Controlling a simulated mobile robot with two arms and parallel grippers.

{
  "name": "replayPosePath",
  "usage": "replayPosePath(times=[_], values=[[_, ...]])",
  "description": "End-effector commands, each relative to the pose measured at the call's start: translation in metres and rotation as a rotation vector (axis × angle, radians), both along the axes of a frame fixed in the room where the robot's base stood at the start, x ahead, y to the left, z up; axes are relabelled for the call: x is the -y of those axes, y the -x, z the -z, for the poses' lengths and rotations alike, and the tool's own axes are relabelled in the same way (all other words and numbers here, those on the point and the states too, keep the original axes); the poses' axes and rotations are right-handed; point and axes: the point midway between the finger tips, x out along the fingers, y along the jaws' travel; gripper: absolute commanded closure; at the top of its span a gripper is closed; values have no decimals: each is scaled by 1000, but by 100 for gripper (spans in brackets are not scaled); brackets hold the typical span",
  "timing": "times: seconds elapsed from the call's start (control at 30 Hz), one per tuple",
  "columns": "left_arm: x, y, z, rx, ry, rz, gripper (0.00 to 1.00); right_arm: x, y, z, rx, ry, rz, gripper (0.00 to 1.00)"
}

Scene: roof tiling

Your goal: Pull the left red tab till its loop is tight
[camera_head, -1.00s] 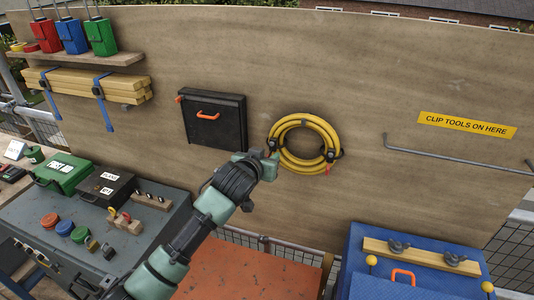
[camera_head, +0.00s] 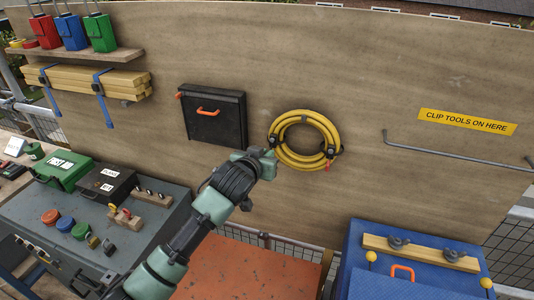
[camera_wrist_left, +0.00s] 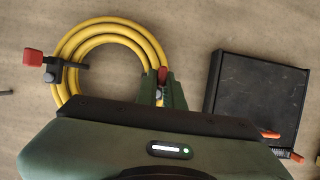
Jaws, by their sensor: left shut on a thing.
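A yellow hose coil (camera_head: 290,158) hangs on the brown board, held by two dark clips with loops. My left gripper (camera_head: 268,158) is at the coil's lower left edge, its arm reaching up from below. In the left wrist view, which is turned about upside down, the left red tab (camera_wrist_left: 162,74) sits between the fingers of my left gripper (camera_wrist_left: 162,90), which is shut on it. The gripper hides that tab in the head view. The right red tab (camera_head: 327,167) hangs free under the right clip; it also shows in the wrist view (camera_wrist_left: 33,57). The left loop's tightness cannot be told.
A black case (camera_head: 228,130) with an orange handle is on the board left of the coil. A metal rail (camera_head: 455,153) is at the right. A blue box (camera_head: 365,245) stands lower right, and a grey bench (camera_head: 150,235) with small items lower left. The board around the coil is clear.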

Motion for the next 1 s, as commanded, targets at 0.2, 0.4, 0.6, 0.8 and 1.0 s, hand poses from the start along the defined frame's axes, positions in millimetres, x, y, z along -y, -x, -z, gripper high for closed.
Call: replayPosePath(times=[0.2,0.4,0.6,0.8,1.0], values=[[-3,9,1,-2,-1,0,100,1,0,0,0,1,0,64],[-6,16,1,-3,-1,0,100,2,0,0,0,3,-1,64],[-7,21,1,-3,-1,0,100,4,0,0,0,4,-1,64],[-7,21,1,-3,-1,-1,100,4,0,0,0,4,0,64],[-7,21,1,-2,-1,-1,66,4,0,0,0,4,0,64]])
